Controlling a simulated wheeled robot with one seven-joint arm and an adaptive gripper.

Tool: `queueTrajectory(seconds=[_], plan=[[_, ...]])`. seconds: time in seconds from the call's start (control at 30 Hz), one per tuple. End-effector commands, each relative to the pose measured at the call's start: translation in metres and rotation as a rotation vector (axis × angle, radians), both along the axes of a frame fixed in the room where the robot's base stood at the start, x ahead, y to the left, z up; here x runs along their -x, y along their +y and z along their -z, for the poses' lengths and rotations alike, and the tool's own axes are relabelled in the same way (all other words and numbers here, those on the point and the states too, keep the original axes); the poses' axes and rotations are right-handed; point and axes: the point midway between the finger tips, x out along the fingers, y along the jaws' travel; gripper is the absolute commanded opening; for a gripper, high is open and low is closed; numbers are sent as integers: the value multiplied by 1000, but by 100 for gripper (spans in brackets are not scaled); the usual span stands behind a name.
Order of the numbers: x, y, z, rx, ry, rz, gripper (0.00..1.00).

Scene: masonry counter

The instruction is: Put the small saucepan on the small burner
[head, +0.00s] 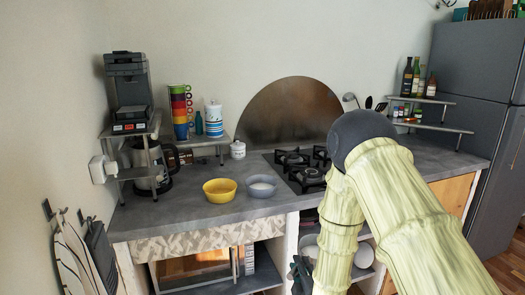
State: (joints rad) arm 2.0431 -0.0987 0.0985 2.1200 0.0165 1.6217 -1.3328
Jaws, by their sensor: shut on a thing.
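The black gas hob (285,172) is set in the grey counter, with several burners showing. My arm hides its right part, and I cannot tell which burner is the small one. My gripper (301,273) is low in front of the open shelves under the counter, partly behind my arm. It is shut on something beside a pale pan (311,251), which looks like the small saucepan. The contact itself is too small and dark to make out. Another pale pot (363,255) sits on the shelf to the right of my arm.
A yellow bowl (220,191) and a grey bowl (262,187) stand left of the hob. The counter edge overhangs the shelves. A fridge (470,110) stands at right.

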Motion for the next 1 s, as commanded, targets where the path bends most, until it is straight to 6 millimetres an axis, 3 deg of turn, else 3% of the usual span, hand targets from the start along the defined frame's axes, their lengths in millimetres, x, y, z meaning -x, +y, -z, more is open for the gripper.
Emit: queueTrajectory(seconds=[0.03,0.2,0.4,0.53,0.8,1.0], plan=[[6,-10,15,-1,3,21,0],[22,-36,45,-1,1,77,0],[34,-53,63,0,-2,110,0],[45,-57,62,-1,-2,118,0],[89,-57,41,-1,-2,118,0],[99,-57,35,-1,-5,118,0]])
